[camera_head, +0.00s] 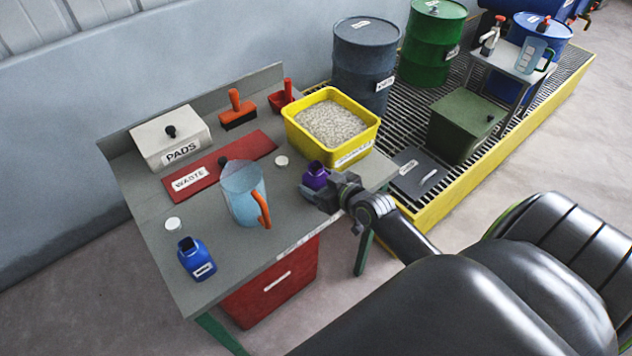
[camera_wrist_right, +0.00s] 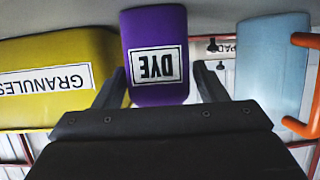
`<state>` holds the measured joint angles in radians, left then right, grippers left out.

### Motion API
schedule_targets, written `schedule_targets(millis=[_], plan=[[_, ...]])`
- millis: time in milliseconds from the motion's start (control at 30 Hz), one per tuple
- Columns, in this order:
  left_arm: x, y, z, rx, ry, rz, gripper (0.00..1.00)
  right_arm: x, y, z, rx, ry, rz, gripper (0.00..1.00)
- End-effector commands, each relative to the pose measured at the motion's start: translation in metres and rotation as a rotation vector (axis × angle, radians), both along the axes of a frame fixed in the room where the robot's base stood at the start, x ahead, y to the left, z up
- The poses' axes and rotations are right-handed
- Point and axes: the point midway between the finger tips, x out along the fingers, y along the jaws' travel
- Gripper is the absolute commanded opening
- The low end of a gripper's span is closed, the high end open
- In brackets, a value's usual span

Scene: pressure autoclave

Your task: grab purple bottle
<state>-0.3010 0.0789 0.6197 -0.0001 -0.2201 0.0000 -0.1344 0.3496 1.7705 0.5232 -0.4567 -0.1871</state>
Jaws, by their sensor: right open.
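The purple bottle (camera_head: 315,176) stands on the grey table near its right front edge, partly hidden by my right gripper. In the right wrist view the purple bottle (camera_wrist_right: 156,88) carries a white label reading DYE and appears upside down. My right gripper (camera_head: 322,194) is right at the bottle. My left gripper is not in view.
A yellow granules tub (camera_head: 331,124) stands just behind the bottle, and a light blue jug (camera_head: 243,190) with an orange handle stands to its left. A blue bottle (camera_head: 197,260) is at the table's front left. A red waste lid (camera_head: 205,178) and a pads box (camera_head: 170,138) lie farther back.

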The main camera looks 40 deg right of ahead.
Motion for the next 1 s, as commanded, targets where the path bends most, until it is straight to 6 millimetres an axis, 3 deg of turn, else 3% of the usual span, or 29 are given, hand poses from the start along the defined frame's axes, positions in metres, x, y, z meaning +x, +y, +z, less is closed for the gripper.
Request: schedule_targets(millis=[233,567,867,1000], plan=[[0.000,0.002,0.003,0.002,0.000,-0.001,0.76,0.025,0.002,-0.010,0.001,0.000,0.000,0.65],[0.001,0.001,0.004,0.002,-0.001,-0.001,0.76,0.029,0.002,-0.012,-0.001,0.000,0.000,0.64],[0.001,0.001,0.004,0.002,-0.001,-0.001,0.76,0.028,0.002,-0.012,-0.001,0.001,0.000,0.25],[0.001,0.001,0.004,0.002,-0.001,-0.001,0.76,0.029,0.002,-0.011,-0.001,-0.002,0.000,0.23]])
